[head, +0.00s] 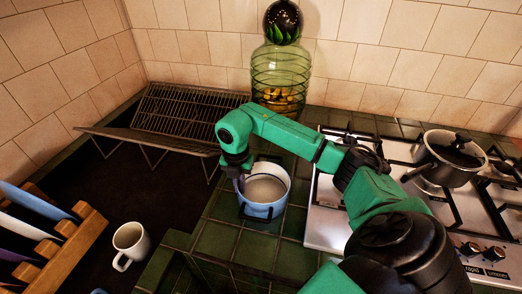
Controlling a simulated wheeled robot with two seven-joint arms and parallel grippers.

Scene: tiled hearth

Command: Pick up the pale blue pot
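The pale blue pot (263,208) stands upright on the green tiled counter, left of the hob. Its inside is pale and no lid is on it. My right arm reaches in from the lower right and bends down over the pot's back left side. My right gripper (239,180) points down at the pot's left rim. The fingertips are small and dark there, so I cannot tell whether they touch the rim or are closed on it. My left gripper is not in view.
A hob with a dark lidded pot (452,160) is at the right. A ribbed glass jar (281,75) stands behind my arm. A wire rack (185,115) is at the back left. A white mug (131,244) and a wooden plate rack (72,246) are at the lower left.

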